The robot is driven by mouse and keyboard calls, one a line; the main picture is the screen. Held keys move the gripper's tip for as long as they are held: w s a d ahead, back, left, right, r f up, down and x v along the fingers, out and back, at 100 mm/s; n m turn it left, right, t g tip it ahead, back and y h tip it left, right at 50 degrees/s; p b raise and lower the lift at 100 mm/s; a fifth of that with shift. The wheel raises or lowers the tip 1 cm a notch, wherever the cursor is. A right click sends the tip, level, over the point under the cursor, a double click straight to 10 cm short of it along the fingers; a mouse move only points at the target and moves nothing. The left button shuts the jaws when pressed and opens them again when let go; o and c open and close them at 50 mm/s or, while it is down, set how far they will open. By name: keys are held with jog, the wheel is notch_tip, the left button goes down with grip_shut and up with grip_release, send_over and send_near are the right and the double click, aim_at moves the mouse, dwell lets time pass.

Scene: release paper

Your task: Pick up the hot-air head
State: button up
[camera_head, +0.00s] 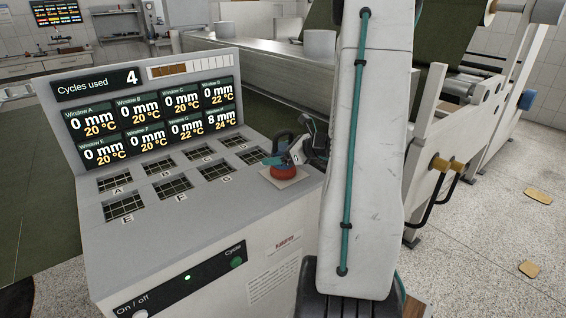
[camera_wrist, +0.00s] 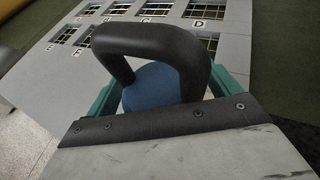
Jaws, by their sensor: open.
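The hot-air head (camera_head: 284,172) stands on the panel's right end, with a red lower part, some blue and a dark looped handle. In the wrist view its black handle arches over a round blue part (camera_wrist: 152,86). My gripper (camera_head: 304,142) is beside and partly over it in the head view. In the wrist view my gripper (camera_wrist: 165,84) is open, with teal fingers on either side of the blue part. I cannot tell whether they touch it. The head's lower part is hidden in the wrist view.
A sloped grey panel (camera_head: 150,235) carries gridded windows marked with letters. Its display (camera_head: 150,110) reads "Cycles used 4", and one window shows 8 mm. A green web and roller frame (camera_head: 430,150) stand at the right. Tan scraps (camera_head: 538,195) lie on the speckled floor.

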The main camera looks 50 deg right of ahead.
jog(key=c, duration=1.5)
grip_shut()
jog(key=shift+r, duration=0.15)
